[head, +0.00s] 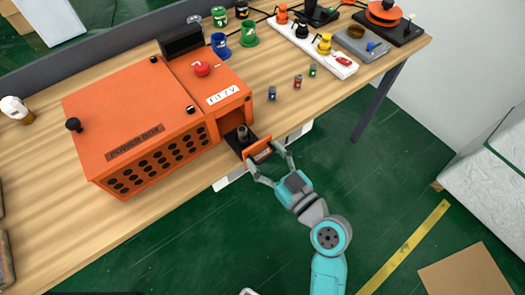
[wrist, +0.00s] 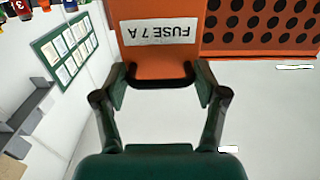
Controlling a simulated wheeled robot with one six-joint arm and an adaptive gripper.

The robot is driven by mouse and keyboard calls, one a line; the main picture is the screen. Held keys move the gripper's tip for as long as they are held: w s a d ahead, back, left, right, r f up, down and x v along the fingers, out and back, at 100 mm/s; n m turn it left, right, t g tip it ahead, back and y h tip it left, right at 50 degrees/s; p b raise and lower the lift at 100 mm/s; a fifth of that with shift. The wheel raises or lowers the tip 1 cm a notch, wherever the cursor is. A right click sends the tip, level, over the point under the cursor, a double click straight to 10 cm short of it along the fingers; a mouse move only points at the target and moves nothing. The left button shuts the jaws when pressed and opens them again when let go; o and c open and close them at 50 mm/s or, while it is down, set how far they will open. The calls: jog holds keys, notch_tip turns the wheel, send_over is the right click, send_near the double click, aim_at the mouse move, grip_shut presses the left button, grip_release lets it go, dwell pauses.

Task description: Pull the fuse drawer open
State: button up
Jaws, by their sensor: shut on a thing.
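The orange power box (head: 130,110) stands on the wooden table. Its fuse drawer (head: 259,147) sticks out of an opening at the box's front right corner, over the table edge. A small grey upright piece (head: 242,132) shows in the drawer's dark tray. In the wrist view the orange drawer front (wrist: 160,60) bears a white label (wrist: 159,31) reading "FUSE 7 A", seen upside down. A black handle (wrist: 160,85) is on that front. My gripper (head: 266,163) is shut on the handle, with a finger at each end of it in the wrist view (wrist: 161,88).
Small coloured fuses (head: 298,81) stand on the table right of the box. Behind them are colored cups (head: 249,34) and a white power strip (head: 310,45). The green floor in front of the table is mostly clear.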

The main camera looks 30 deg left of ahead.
jog(key=shift+w+d, duration=0.1)
jog(key=shift+w, duration=0.05)
jog(key=o, duration=1.4)
jog(key=v, duration=1.2)
